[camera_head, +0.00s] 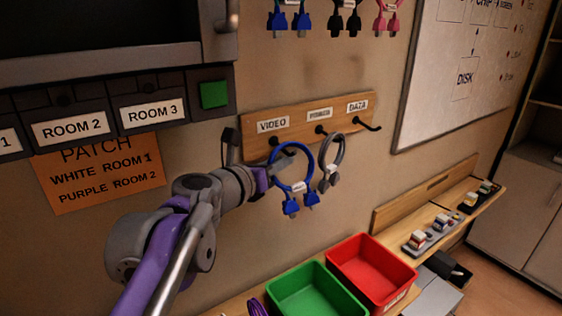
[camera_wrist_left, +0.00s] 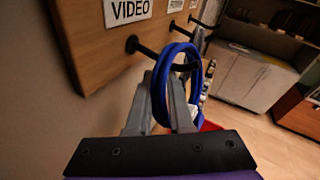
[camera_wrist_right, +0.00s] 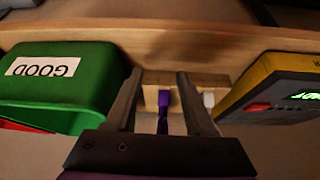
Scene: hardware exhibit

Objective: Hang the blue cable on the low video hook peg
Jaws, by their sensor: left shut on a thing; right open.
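The blue cable (camera_head: 293,148) is a coiled loop with two blue plugs hanging down, at the low wooden hook board. My left gripper (camera_head: 268,178) is shut on its left side. In the left wrist view the blue loop (camera_wrist_left: 158,95) stands between the fingers (camera_wrist_left: 160,108). The low video peg (camera_wrist_left: 140,46) is a black hook under the VIDEO label (camera_head: 272,125). The loop's top is close to this peg, and the peg appears to pass into the loop; I cannot tell whether it bears on it. My right gripper (camera_wrist_right: 160,75) is open, near a purple item (camera_wrist_right: 164,100).
A grey cable (camera_head: 332,160) hangs on the middle peg; the data peg (camera_head: 368,124) is bare. Green (camera_head: 305,290) and red (camera_head: 372,268) bins stand below. More cables hang above. A yellow device (camera_wrist_right: 275,85) is beside my right gripper.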

